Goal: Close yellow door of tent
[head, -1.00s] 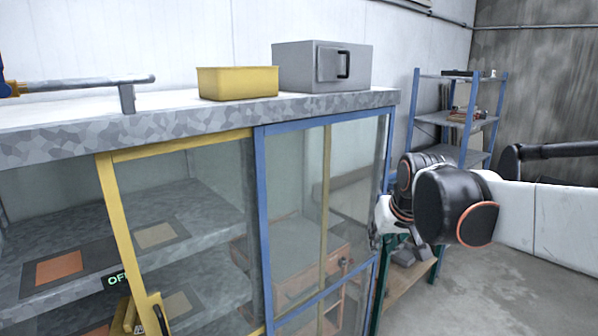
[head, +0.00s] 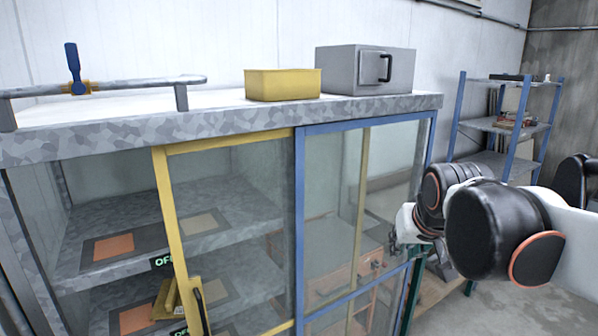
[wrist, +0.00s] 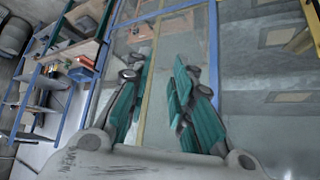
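The tent is a glass-fronted cabinet with a grey speckled top (head: 200,128). Its yellow-framed sliding door (head: 175,220) has a dark upright handle (head: 201,307) low on its left bar. The cabinet front left of that bar is open to the shelves. A yellow upright (head: 360,190) shows through the blue-framed door (head: 300,210) at right. My gripper (head: 405,235), partly hidden by my arm, is by the blue door's right side, away from the yellow handle. In the wrist view my gripper's teal fingers (wrist: 157,78) are apart and empty, in front of the glass.
A yellow bin (head: 283,85) and a grey box (head: 365,70) stand on the top, with a rail and blue-handled valve (head: 75,70) at left. Shelves hold orange and tan panels. A blue rack (head: 510,125) stands behind my arm at right.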

